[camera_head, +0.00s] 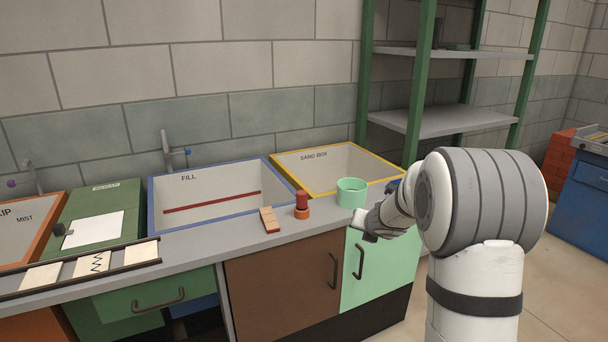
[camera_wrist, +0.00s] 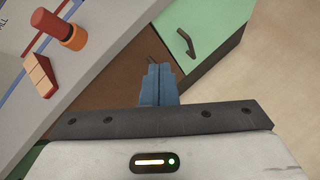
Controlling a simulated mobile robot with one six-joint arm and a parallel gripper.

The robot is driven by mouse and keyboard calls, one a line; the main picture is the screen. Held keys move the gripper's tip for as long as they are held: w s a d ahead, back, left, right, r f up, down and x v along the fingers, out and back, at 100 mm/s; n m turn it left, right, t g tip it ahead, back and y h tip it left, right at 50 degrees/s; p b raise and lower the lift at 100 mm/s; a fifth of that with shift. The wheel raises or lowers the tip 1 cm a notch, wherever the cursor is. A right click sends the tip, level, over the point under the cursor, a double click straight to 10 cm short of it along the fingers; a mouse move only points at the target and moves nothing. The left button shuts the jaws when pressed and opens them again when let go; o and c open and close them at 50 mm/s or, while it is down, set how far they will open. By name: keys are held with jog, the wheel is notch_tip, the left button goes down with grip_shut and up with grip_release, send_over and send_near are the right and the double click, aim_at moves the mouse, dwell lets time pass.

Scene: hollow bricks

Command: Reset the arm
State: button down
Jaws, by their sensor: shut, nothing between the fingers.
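My gripper shows in the wrist view (camera_wrist: 159,84), with its two blue fingers together and nothing between them. In the head view my white and grey arm reaches in from the right, and the gripper end (camera_head: 366,234) is small and partly hidden there, near the counter's front edge by the green cup (camera_head: 351,192). In the wrist view the fingers point toward the cabinet front below the counter edge, apart from the objects on top.
On the counter (camera_head: 215,240) stand a red-and-orange knob-like piece (camera_head: 302,205) and a small orange block (camera_head: 269,219). Behind are the blue-rimmed FILL basin (camera_head: 210,200) and yellow-rimmed SAND BOX (camera_head: 335,165). A green shelf rack (camera_head: 440,120) stands behind my arm.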

jog(key=s+d+r+m+g+h+p, duration=0.2)
jog(key=s+r+m+h+p, duration=0.25)
jog(key=s+r+m, duration=1.05)
jog(key=s+a+m+g+y+p, duration=0.2)
jog(key=s+m, duration=0.6)
jog(key=s, duration=0.4)
jog(key=s+a+m+g+y+p, duration=0.2)
jog(key=s+a+m, duration=0.5)
jog(key=s, duration=0.5)
jog(key=shift+m+g+p, duration=0.7)
jog(key=shift+m+p, duration=0.2)
jog(key=shift+p, duration=0.15)
jog(key=shift+a, duration=0.15)
